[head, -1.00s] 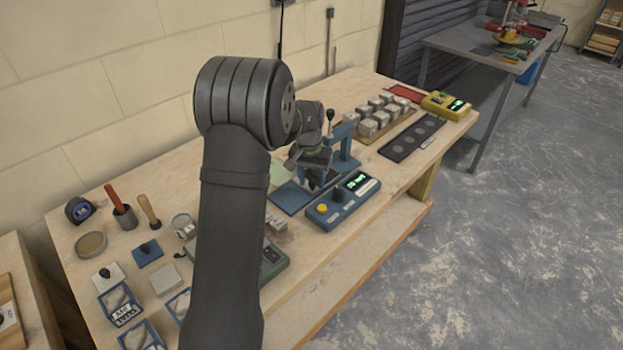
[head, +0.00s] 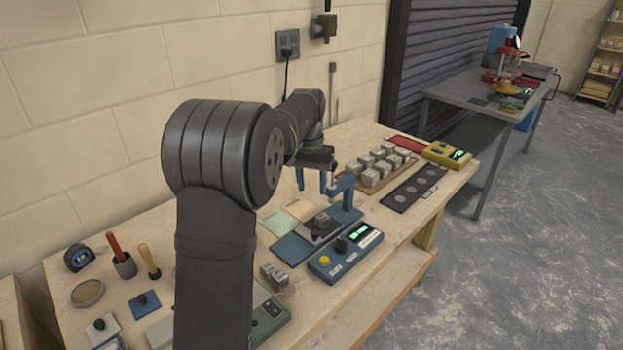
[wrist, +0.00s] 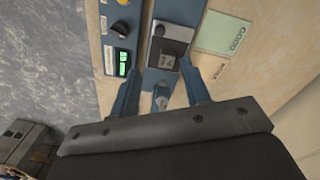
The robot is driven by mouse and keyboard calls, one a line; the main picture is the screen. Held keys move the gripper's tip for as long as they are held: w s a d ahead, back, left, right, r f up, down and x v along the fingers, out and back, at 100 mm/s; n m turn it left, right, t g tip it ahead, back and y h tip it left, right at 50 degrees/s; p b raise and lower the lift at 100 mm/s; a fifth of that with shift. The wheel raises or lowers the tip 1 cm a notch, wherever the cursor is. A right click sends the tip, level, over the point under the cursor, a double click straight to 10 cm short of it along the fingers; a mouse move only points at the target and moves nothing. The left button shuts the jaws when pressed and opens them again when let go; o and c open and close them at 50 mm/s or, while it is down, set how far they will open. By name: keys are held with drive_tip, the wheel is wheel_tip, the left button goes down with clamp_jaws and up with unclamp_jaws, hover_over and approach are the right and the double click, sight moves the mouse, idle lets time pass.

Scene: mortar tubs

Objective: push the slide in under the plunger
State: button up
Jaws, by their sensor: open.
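The blue press frame (head: 347,192) stands at the base's right end in the head view. The plunger is partly hidden behind my gripper and too small to make out clearly. My gripper (head: 311,187) is open and empty, raised above the slide and press. Its fingers straddle the press head (wrist: 160,98) in the wrist view, apart from the slide.
A blue control box (head: 345,254) with a green display and yellow button stands in front of the press. Green and tan cards (head: 280,221) lie behind the base. A tray of several cubes (head: 376,177) and a dark strip (head: 414,189) lie to the right.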

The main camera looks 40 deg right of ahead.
drive_tip(key=shift+r, duration=0.75)
drive_tip(key=s+a+f+n+t+h, duration=0.1)
drive_tip(key=s+a+n+t+h, duration=0.25)
drive_tip(key=s, duration=0.25)
approach(315, 233)
drive_tip(key=shift+y, duration=0.25)
drive_tip(key=x, duration=0.8)
drive_tip(key=shift+w+d+f, duration=0.1)
drive_tip(key=shift+d+f, duration=0.15)
drive_tip(key=shift+d, duration=0.1)
drive_tip(key=shift+c, duration=0.3)
